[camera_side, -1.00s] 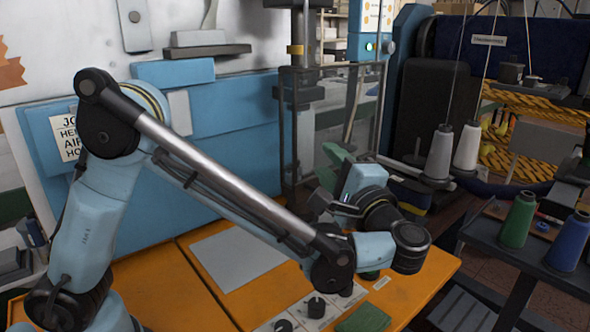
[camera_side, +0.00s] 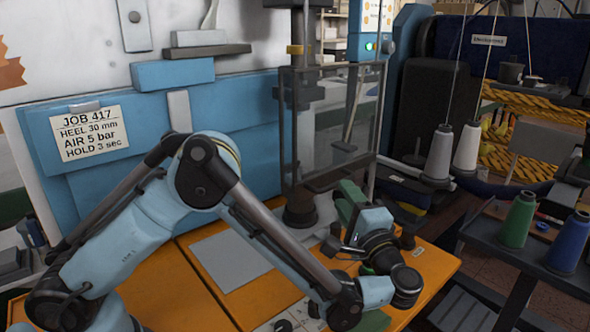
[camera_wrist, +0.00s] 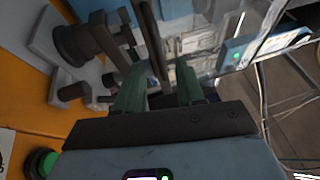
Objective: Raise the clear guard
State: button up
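The clear guard (camera_side: 340,177) is a see-through pane in a dark frame. In the side view it hangs upright in front of the press column, its lower bar above the orange table. My gripper (camera_wrist: 157,76) has two green fingers with a gap between them, and I see nothing clamped there. In the wrist view a dark bar (camera_wrist: 152,40) runs towards the gap between the fingers. I cannot tell whether they touch it.
The orange table (camera_side: 425,262) carries a grey sheet (camera_side: 232,262) at left. A green button (camera_wrist: 41,163) shows in the wrist view. Thread cones (camera_side: 440,153) and a side trolley (camera_side: 505,250) stand at right.

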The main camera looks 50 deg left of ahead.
jog(key=shift+x, duration=2.65)
jog(key=shift+c, duration=0.5)
grip_shut()
